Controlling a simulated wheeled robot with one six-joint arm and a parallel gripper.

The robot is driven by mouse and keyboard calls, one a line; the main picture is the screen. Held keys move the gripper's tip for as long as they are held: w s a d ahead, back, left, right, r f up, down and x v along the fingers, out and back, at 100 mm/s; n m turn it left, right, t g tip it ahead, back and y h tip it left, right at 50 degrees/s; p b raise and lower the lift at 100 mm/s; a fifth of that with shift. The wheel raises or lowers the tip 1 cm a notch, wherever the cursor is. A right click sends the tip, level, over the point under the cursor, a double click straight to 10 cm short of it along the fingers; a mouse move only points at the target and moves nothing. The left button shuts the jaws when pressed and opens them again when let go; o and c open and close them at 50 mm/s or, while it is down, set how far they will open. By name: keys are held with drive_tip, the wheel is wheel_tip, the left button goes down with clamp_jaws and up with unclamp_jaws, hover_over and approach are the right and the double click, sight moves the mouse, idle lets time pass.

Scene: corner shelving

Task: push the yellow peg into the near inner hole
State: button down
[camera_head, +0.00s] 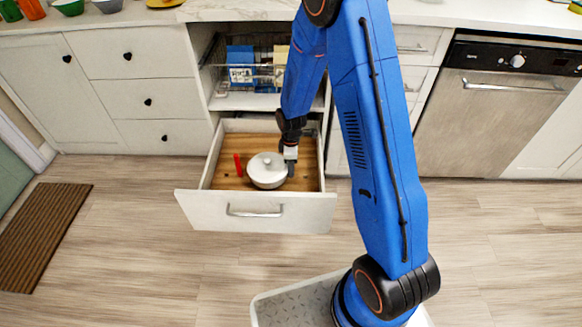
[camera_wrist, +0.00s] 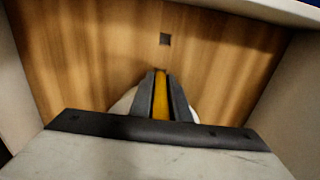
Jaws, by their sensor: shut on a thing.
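My gripper (camera_wrist: 161,76) is shut on the yellow peg (camera_wrist: 160,98), which shows as a yellow strip between the two dark fingers in the wrist view. The peg's tip is hard to make out. A dark square hole (camera_wrist: 165,39) in the wooden drawer floor lies ahead of the fingertips, apart from them in the picture. In the head view my gripper (camera_head: 290,170) is inside the open drawer, at the right side of a white lidded pot (camera_head: 267,171). The peg cannot be made out there.
The drawer (camera_head: 255,211) stands open, with white walls around its wooden floor. A red peg (camera_head: 238,165) stands left of the pot. The pot's white rim (camera_wrist: 124,103) shows behind the fingers in the wrist view. A wire rack (camera_head: 262,75) is above the drawer.

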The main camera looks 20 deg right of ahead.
drive_tip(key=shift+f, duration=0.65)
drive_tip(key=c, duration=1.6)
unclamp_jaws()
wheel_tip(320, 180, up, 17)
drive_tip(key=shift+r, duration=0.2)
